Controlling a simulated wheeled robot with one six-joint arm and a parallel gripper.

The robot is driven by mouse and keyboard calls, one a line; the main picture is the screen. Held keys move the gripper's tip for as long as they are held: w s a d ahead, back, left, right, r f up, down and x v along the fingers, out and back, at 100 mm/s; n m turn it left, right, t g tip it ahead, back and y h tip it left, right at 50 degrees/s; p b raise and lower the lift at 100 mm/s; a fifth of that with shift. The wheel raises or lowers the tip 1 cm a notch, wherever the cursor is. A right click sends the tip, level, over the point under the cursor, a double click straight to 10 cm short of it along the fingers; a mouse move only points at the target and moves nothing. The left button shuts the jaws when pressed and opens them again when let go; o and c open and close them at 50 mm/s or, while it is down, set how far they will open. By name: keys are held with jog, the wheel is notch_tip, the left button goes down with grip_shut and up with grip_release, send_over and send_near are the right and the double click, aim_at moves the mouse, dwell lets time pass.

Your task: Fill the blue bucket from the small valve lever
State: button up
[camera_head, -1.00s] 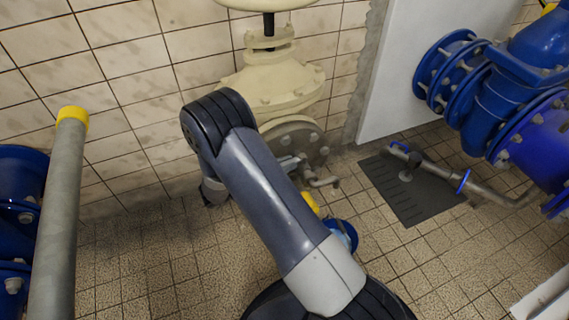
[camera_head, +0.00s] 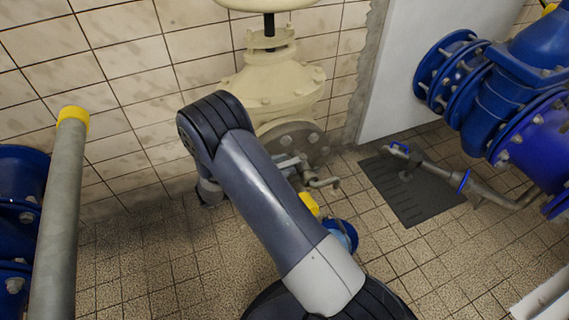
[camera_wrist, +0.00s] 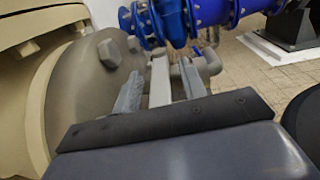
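The small valve lever shows in the wrist view as a pale grey bar (camera_wrist: 160,82). My gripper (camera_wrist: 161,84) has its two fingers apart, one on each side of this bar, with narrow gaps. In the head view the small tap and its bent spout (camera_head: 323,183) stick out of the round flange below the cream valve. The blue bucket (camera_head: 345,232) stands on the floor below and right of the spout, partly hidden behind my arm. Its inside cannot be seen well.
The cream valve body (camera_head: 275,85) stands against the tiled wall. A yellow part (camera_head: 309,204) shows beside my arm. A grey pipe with a yellow cap (camera_head: 62,200) stands at left. Large blue pipes (camera_head: 500,100) are at right, above a dark floor plate (camera_head: 410,190).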

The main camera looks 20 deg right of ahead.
jog(key=s+a+p, duration=0.1)
jog(key=a, duration=0.8)
jog(key=shift+s+a+p, duration=0.3)
jog(key=shift+a+p, duration=0.05)
jog(key=shift+p, duration=0.05)
jog(key=shift+c, duration=0.2)
